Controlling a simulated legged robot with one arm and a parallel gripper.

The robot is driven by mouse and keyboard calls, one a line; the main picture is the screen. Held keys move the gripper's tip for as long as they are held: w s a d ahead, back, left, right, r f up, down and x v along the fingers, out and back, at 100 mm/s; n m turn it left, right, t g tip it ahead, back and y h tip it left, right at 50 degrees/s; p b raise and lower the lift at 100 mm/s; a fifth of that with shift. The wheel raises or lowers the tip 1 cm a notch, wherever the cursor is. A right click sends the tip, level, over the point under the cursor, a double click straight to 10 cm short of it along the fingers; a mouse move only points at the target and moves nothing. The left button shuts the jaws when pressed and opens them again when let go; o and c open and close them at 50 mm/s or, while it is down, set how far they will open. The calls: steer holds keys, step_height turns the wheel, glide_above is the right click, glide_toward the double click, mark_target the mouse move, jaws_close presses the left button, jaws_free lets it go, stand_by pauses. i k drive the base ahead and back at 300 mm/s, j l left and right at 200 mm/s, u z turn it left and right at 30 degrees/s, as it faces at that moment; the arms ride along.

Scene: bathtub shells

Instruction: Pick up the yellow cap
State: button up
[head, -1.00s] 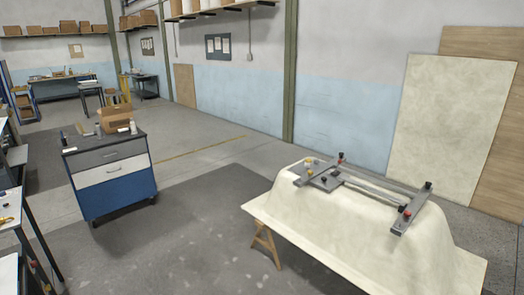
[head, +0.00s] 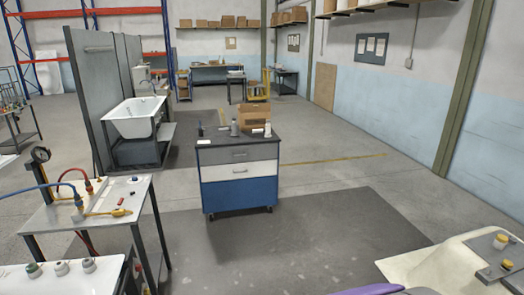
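A blue and grey drawer cart (head: 239,188) with a cardboard box (head: 254,117) on top stands mid-floor. A metal bench (head: 95,212) with hoses and a gauge is at left. A white tub (head: 134,117) stands behind it. Grey floor is open between cart and shell.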

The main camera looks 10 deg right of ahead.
mark_target(500, 237)
steer(key=i+z, duration=0.2)
steer(key=i, duration=0.4)
steer(key=i+z, duration=0.2)
steer(key=i, duration=0.4)
steer(key=i+j+z, duration=0.25)
steer(key=i, duration=2.15)
steer(key=i+l+z, duration=0.1)
steer(key=i+z, duration=1.05)
steer(key=i+l+z, duration=0.1)
steer(key=z, duration=0.4)
steer(key=i+z, duration=0.3)
steer(key=z, duration=0.2)
steer(key=i+z, duration=0.2)
steer(key=z, duration=0.3)
steer(key=i+j+z, duration=0.15)
steer(key=z, duration=0.35)
steer(key=i+z, duration=0.2)
steer(key=z, duration=0.2)
steer(key=i+j+z, duration=0.1)
steer(key=z, duration=0.25)
steer(key=i+j+z, duration=0.2)
steer(key=z, duration=0.2)
steer(key=i+j+z, duration=0.2)
steer(key=z, duration=0.2)
